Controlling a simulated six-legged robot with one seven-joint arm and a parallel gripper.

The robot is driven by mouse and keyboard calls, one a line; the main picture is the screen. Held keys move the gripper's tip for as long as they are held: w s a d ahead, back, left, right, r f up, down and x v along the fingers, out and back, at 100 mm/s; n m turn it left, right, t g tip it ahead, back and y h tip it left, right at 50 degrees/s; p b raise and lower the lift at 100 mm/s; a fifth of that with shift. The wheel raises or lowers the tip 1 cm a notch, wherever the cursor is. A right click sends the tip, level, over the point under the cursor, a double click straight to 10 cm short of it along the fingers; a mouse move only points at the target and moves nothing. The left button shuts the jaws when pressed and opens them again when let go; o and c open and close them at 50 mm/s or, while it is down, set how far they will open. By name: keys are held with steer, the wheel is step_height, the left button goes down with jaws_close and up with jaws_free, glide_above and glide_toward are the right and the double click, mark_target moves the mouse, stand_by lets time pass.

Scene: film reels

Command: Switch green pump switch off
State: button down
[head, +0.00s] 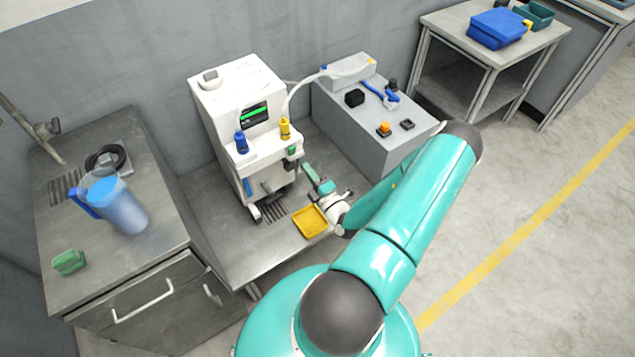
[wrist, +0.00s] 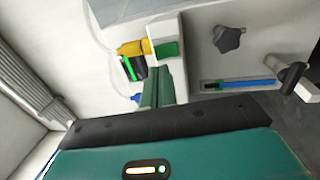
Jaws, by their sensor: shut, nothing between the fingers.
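The white pump machine (head: 235,105) stands on the low metal table against the wall. A small green part, which looks like the green pump switch (head: 292,150), sits at the front right end of its ledge. In the wrist view the green switch (wrist: 167,50) shows beside a yellow-capped bottle (wrist: 131,48). I cannot tell its position. My gripper (head: 308,170) is shut and empty, just below and right of the switch in the head view. In the wrist view my gripper's fingers (wrist: 157,85) point toward the switch and appear close to it; contact cannot be told.
A blue bottle (head: 241,143) and a yellow bottle (head: 285,128) stand on the machine's ledge. A yellow tray (head: 310,221) lies below my gripper. A grey cabinet (head: 365,148) with small items stands to the right. A dark knob (wrist: 228,38) shows in the wrist view.

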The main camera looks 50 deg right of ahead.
mark_target(294, 150)
steer(key=x, duration=0.5)
steer(key=shift+w+d, duration=0.1)
steer(key=shift+w, duration=0.3)
steer(key=shift+w+r, duration=0.1)
